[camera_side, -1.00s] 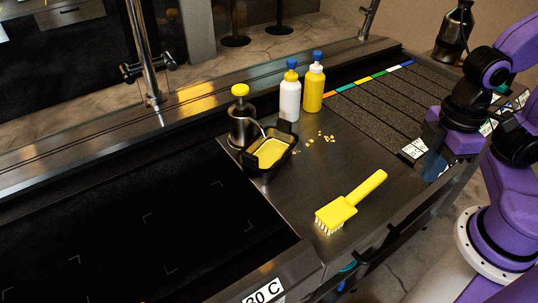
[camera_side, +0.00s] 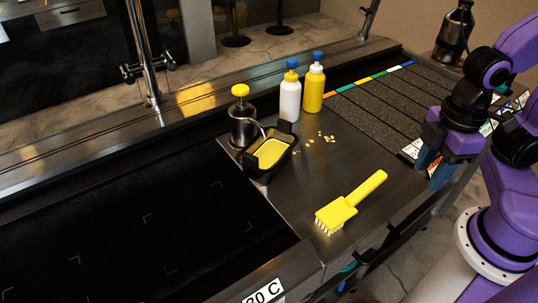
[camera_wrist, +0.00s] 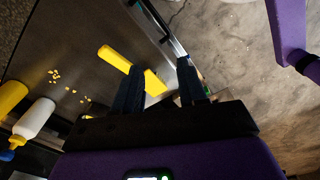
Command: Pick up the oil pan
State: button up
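The oil pan (camera_side: 270,154) is a small black rectangular pan with yellow oil in it. It sits on the metal counter beside the pump dispenser, at the edge of the black griddle in the side view. My gripper (camera_side: 434,170) is at the right of the side view, over the counter's right end, well away from the pan. In the wrist view its two blue fingers (camera_wrist: 160,80) stand apart with nothing between them held. The pan cannot be made out clearly in the wrist view.
A yellow brush (camera_side: 350,203) lies between my gripper and the pan. A pump dispenser (camera_side: 242,122), a white bottle (camera_side: 290,97) and a yellow bottle (camera_side: 314,88) stand behind. Yellow crumbs (camera_side: 326,137) lie right of the pan. The black griddle (camera_side: 120,215) fills the left.

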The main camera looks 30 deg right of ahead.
jog(key=w+a+f+m+t+y, duration=0.2)
jog(key=w+a+f, duration=0.1)
jog(key=w+a, duration=0.35)
jog(key=m+t+y, duration=0.3)
jog(key=m+t, duration=0.3)
jog(key=t, duration=0.4)
send_near(289, 122)
jog(key=x, duration=0.4)
jog(key=shift+s+a+f, duration=0.1)
jog(key=shift+f, duration=0.05)
jog(key=shift+w, duration=0.25)
jog(key=shift+x, duration=3.55)
jog(key=shift+c, duration=0.4)
